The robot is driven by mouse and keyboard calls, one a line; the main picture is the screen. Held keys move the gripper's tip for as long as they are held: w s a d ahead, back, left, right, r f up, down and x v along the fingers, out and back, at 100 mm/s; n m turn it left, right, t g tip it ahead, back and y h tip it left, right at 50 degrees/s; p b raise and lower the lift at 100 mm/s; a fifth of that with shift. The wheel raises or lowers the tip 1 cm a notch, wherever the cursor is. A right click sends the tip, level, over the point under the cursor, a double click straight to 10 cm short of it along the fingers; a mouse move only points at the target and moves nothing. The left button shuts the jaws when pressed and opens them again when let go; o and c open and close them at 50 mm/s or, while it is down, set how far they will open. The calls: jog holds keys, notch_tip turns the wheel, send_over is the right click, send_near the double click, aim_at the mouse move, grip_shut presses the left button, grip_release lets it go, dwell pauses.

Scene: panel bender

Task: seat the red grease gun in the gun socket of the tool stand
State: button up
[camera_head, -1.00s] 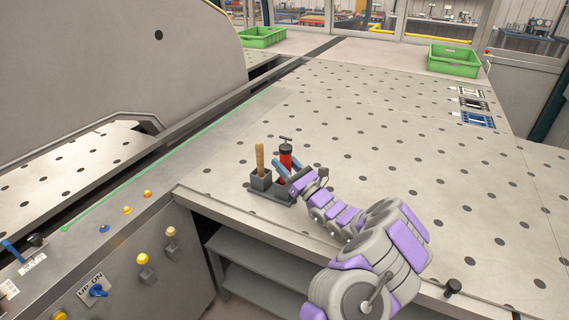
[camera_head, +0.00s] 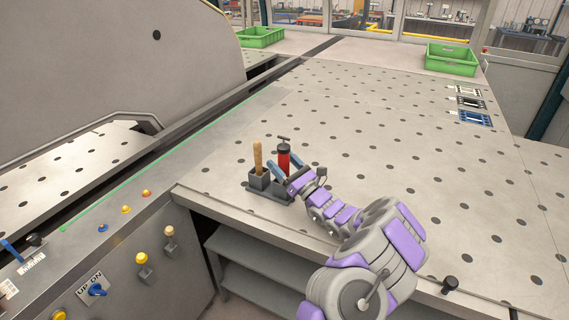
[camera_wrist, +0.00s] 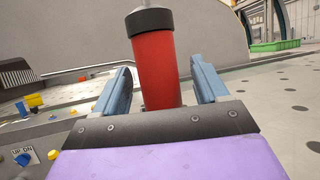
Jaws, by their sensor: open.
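The red grease gun (camera_head: 284,160) stands upright at the tool stand (camera_head: 262,190), with its black cap and T-handle on top. In the wrist view the red barrel (camera_wrist: 154,68) rises between my two blue fingers, with a gap on each side. My gripper (camera_head: 283,166) is open around the gun. The stand is dark grey, and a wooden-handled tool (camera_head: 258,157) stands in its left socket. The gun's lower end is hidden behind my gripper, so I cannot see how deep it sits in the socket.
The perforated table (camera_head: 370,120) is largely clear beyond the stand. Green crates (camera_head: 451,59) stand at the back. A control panel with knobs and buttons (camera_head: 96,292) lies at the left front. A large grey machine housing (camera_head: 110,60) rises at the left.

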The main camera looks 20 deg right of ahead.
jog(key=shift+f, duration=0.5)
jog(key=shift+s+d+f, duration=0.1)
jog(key=shift+s+f, duration=0.05)
jog(key=s+d+p, duration=0.5)
jog(key=s, duration=0.8)
jog(key=shift+s, duration=0.2)
jog(key=shift+d, duration=0.1)
